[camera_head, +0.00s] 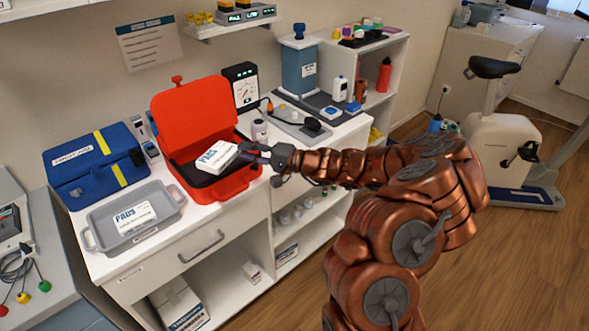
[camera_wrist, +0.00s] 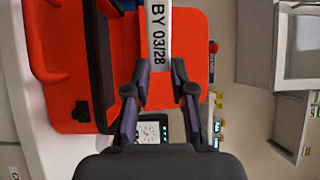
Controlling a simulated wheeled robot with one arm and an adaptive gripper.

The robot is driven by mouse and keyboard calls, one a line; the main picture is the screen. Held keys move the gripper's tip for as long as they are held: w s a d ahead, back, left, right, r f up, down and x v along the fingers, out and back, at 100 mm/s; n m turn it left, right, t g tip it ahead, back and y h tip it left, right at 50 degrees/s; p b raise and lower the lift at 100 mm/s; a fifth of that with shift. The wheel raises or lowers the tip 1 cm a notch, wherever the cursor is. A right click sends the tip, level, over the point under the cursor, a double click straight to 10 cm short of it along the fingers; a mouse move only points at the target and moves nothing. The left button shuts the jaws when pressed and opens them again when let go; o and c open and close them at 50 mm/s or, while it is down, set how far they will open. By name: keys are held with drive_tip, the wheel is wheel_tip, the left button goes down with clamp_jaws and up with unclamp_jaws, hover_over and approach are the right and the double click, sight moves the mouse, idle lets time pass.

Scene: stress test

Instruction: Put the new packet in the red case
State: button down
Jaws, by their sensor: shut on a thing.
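The red case (camera_head: 190,116) stands open on the white counter, its lid raised at the back; it also fills much of the wrist view (camera_wrist: 70,95). My gripper (camera_head: 264,156) is shut on a white packet (camera_head: 214,157) marked PADS and holds it tilted over the case's open, dark interior. In the wrist view, the packet's edge (camera_wrist: 158,42) reads "BY 03/28" between my fingertips (camera_wrist: 160,80). I cannot tell whether the packet touches the case. A second white PADS packet (camera_head: 134,217) lies in the grey tray (camera_head: 92,238) left of the case.
A blue case (camera_head: 82,178) with yellow straps stands behind the tray. A wall shelf (camera_head: 232,27) hangs above.

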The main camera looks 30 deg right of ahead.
drive_tip(key=s+d+f+m+t+h+b, duration=0.35)
drive_tip(key=s+d+f+b, duration=0.35)
drive_tip(key=b, duration=0.8)
drive_tip(key=s+d+f+m+t+h+b, duration=0.25)
drive_tip(key=d+f+h+b, duration=0.2)
drive_tip(key=d+b, duration=0.65)
drive_tip(key=w+d+f+b, duration=0.1)
drive_tip(key=w+d+f, duration=0.1)
drive_tip(key=w, duration=0.5)
drive_tip(key=w+d+f+b, duration=0.1)
drive_tip(key=w+d+f, duration=0.1)
drive_tip(key=w, duration=0.5)
drive_tip(key=shift+d+f+h, duration=0.15)
drive_tip(key=shift+d+h, duration=0.25)
drive_tip(key=shift+d, duration=0.45)
drive_tip(key=shift+f, duration=0.15)
drive_tip(key=c, duration=1)
unclamp_jaws()
drive_tip(key=v, duration=1.2)
drive_tip(key=shift+r, duration=0.35)
